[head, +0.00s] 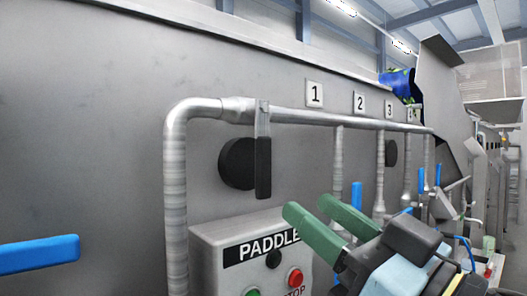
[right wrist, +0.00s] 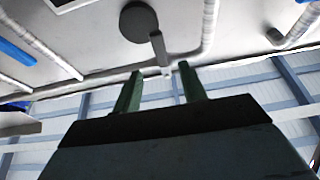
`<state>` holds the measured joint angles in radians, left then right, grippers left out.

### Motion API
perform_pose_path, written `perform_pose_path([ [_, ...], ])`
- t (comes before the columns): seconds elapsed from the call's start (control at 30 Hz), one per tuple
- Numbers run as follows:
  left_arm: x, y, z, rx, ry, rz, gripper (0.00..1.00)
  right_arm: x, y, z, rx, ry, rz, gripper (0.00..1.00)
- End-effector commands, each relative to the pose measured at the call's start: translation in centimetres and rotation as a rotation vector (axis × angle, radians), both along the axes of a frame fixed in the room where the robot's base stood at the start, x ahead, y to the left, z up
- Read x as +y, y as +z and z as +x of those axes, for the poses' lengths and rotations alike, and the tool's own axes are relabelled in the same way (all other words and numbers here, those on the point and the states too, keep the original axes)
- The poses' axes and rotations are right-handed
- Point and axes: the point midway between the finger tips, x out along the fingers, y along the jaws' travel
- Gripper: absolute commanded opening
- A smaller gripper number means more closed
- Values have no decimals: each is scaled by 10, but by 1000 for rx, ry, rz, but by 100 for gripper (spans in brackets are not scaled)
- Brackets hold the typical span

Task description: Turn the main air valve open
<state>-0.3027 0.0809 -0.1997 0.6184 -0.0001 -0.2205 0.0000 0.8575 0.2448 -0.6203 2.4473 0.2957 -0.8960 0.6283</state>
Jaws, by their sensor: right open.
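A valve lever with a black grip (head: 263,168) hangs straight down from the grey horizontal pipe (head: 300,117), near the pipe's left bend. My right gripper (head: 308,207), with green fingers, is open and empty, below and to the right of the lever in the head view. In the right wrist view the lever (right wrist: 160,48) shows just beyond the gap between my open fingers (right wrist: 158,80), apart from them. No label on the lever is readable. My left gripper is not in view.
A black round disc (head: 237,163) sits on the wall behind the lever. A PADDLE box (head: 215,252) with red and green buttons stands below. Number plates, including 1 (head: 315,94), line the wall above several drop pipes with blue handles (head: 356,195). A blue bar (head: 40,254) juts in at left.

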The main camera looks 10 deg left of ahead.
Motion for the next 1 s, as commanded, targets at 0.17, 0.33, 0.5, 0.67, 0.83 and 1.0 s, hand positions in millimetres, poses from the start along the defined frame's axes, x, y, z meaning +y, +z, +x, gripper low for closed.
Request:
perform_pose_path([
  [0.17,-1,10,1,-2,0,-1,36,31,19,24,-1,0,1,42],
  [0.33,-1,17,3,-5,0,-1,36,55,31,43,-1,-1,0,42],
  [0.5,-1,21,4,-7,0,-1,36,70,38,55,0,-1,1,42],
  [0.67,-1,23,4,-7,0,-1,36,76,41,60,-1,-1,0,42],
  [0.83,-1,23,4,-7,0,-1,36,77,40,60,-1,-1,0,42],
  [1.0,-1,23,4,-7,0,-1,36,76,40,60,-2,-1,1,31],
])
